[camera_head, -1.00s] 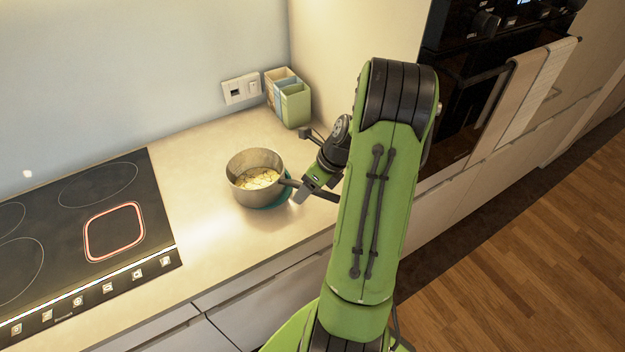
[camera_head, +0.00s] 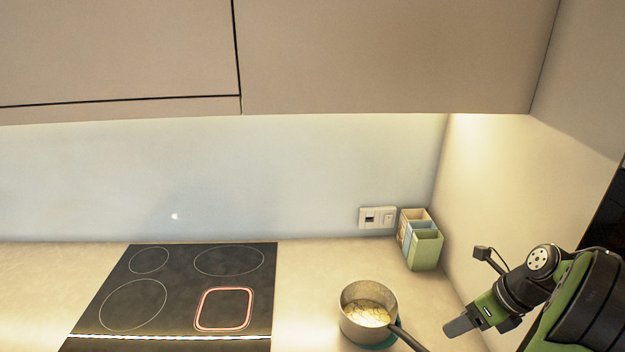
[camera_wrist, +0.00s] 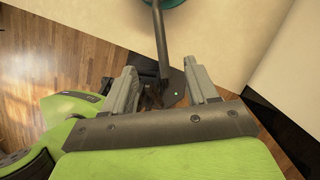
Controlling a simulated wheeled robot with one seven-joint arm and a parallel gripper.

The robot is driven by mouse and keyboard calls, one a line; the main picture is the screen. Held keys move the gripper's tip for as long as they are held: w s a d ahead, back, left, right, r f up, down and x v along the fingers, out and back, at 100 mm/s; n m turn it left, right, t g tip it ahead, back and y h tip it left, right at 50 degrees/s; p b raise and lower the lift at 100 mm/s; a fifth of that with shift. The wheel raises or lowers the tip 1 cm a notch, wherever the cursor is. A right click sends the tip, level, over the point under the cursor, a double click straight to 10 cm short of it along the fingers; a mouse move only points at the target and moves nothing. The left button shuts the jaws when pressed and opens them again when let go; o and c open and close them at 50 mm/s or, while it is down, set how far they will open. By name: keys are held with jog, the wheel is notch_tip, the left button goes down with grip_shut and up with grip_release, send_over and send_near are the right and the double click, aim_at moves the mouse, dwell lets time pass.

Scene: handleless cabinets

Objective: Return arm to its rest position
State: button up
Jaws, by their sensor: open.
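My gripper (camera_head: 466,322) is at the lower right of the head view, to the right of the saucepan and apart from its body. In the wrist view my gripper (camera_wrist: 163,90) has its two fingers spread, with nothing held between them. My green arm (camera_head: 590,300) enters from the right edge. The saucepan (camera_head: 349,328) stands on the counter with pale contents and sits on a teal round piece. Its dark handle (camera_head: 408,339) points to the lower right. In the wrist view the handle (camera_wrist: 160,40) reaches down from the top toward the gap between the fingers.
The black cooktop (camera_head: 180,285) with a red-outlined zone lies to the left. Green, blue and cream containers (camera_head: 422,245) stand in the back corner by a wall socket (camera_head: 377,217). Upper cabinets (camera_head: 390,55) hang above. A tall side panel (camera_head: 540,190) borders the counter on the right.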

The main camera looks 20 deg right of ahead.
jog(key=w+a+r+n+h, duration=0.1)
jog(key=a+r+n, duration=0.3)
jog(key=a+n, duration=0.45)
jog(key=w+a+r+n+h, duration=0.1)
jog(key=a+r+n, duration=0.3)
jog(key=a+n, duration=0.5)
jog(key=s+a+r+n+t+h, duration=0.1)
jog(key=s+a+n, duration=0.9)
jog(key=n, duration=0.6)
jog(key=shift+a, duration=0.15)
jog(key=shift+r, duration=0.1)
